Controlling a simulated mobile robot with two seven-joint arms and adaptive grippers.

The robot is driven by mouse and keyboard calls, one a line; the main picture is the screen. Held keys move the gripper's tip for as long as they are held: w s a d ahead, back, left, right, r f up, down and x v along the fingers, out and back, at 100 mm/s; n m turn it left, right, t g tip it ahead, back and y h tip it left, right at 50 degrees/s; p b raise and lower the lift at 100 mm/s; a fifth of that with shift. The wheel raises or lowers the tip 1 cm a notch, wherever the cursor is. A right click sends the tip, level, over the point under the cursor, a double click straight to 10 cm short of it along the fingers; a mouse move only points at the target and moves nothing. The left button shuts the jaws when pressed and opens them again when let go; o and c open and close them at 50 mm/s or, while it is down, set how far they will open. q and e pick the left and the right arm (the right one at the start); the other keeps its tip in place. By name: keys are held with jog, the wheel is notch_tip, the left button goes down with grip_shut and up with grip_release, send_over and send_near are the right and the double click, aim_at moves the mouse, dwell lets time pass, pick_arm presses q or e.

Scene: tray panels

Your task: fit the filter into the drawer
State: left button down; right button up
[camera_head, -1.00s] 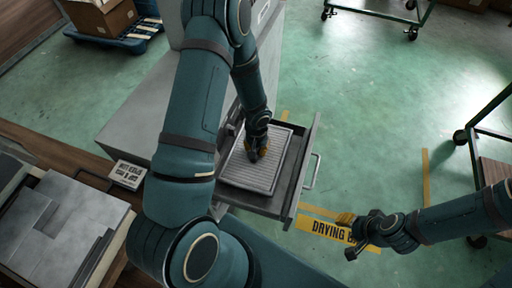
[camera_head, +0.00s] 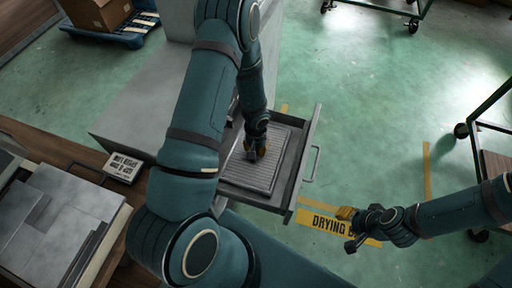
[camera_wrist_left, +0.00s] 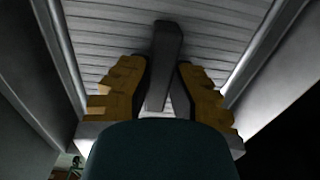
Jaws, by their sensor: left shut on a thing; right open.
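The filter (camera_head: 246,174) is a flat, pale grey ribbed panel. It lies within the open grey drawer (camera_head: 294,168); I cannot tell whether it sits fully flat on the drawer floor. My left gripper (camera_head: 256,153) is over the filter and shut on its upright tab. In the left wrist view the yellow-padded fingers (camera_wrist_left: 160,88) close on the dark tab (camera_wrist_left: 166,50), with the filter's ribs (camera_wrist_left: 225,38) behind. Part of the filter and drawer is hidden by my left arm. My right gripper (camera_head: 354,228) is open and empty, right of the drawer.
A grey cabinet (camera_head: 140,100) holds the drawer. Yellow floor marking (camera_head: 335,226) lies near my right gripper. A wheeled cart (camera_head: 490,130) stands at right. The green floor between is clear.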

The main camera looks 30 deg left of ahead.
pick_arm(q)
jog(key=c, duration=1)
grip_release()
jog(key=shift+o, duration=0.2)
notch_tip(320, 180, up, 12)
